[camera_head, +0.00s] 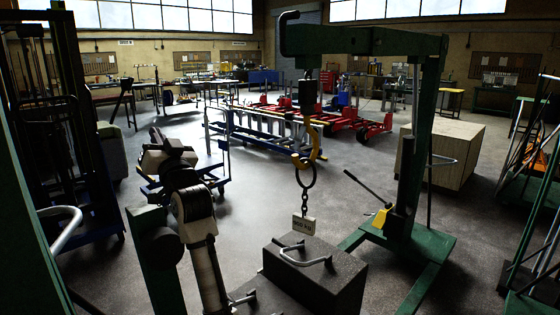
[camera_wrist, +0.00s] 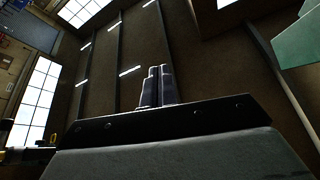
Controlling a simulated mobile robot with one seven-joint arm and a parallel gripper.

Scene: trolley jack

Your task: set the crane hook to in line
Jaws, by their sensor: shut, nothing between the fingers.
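The crane hook (camera_head: 316,147) is yellow and hangs below a dark block under the boom of the green crane (camera_head: 422,140). A dark ring (camera_head: 305,174) hangs at the hook's lower bend, with a short chain and a small pale tag (camera_head: 303,225) beneath it. I cannot tell the hook's exact turn. My gripper (camera_wrist: 158,84) shows in the wrist view, its two dark fingers together and empty, with wall and windows behind. The hook is not recognisable in that view. In the head view my arm stands left of the hook; I cannot make out the fingertips there.
A dark weight block (camera_head: 318,280) with a bent handle sits below the tag. The crane's yellow-based jack and lever (camera_head: 380,216) stand to the right. A blue trolley (camera_head: 265,140) and a wooden crate (camera_head: 440,155) stand behind. Open floor lies between.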

